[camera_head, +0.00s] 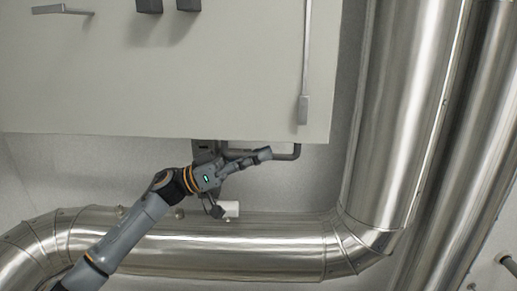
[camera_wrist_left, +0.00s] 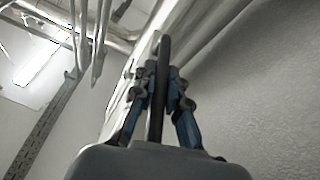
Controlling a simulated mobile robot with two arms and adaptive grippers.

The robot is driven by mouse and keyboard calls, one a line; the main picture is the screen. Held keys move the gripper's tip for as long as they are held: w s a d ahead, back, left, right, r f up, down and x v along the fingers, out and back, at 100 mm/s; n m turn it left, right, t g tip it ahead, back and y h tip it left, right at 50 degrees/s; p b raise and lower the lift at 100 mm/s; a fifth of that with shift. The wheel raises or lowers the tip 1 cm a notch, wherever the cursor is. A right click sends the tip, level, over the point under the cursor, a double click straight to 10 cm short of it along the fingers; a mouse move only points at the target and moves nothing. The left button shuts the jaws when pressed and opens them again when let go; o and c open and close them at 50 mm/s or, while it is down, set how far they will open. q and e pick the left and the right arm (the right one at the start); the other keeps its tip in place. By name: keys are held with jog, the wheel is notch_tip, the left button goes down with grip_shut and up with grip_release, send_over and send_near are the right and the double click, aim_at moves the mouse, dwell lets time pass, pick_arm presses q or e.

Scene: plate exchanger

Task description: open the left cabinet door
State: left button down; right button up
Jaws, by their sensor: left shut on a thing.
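The white cabinet (camera_head: 150,85) fills the upper left of the head view, and its front looks closed. A dark bar handle (camera_head: 293,153) sticks out below the cabinet's lower edge. My left gripper (camera_head: 262,155) reaches this handle from the lower left. In the left wrist view, the dark bar (camera_wrist_left: 163,65) runs between the two blue-grey fingers of my left gripper (camera_wrist_left: 162,90), which is shut on it. The fingers hide part of the bar. My right gripper is not in view.
A silver pipe (camera_head: 270,258) runs below my left gripper and bends up into a thick vertical pipe (camera_head: 400,100) right of the cabinet. A long grey rod (camera_head: 305,60) lies along the cabinet's right side. A grey handle (camera_head: 62,9) and dark blocks (camera_head: 188,4) are at the top.

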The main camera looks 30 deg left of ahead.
pick_arm(q)
jog(key=c, duration=1.4)
grip_release()
jog(key=shift+o, duration=0.3)
jog(key=shift+a, duration=0.1)
jog(key=shift+s+a+f, duration=0.1)
jog(key=shift+a+f, duration=0.15)
jog(key=v, duration=1.1)
jog(key=shift+s, duration=0.15)
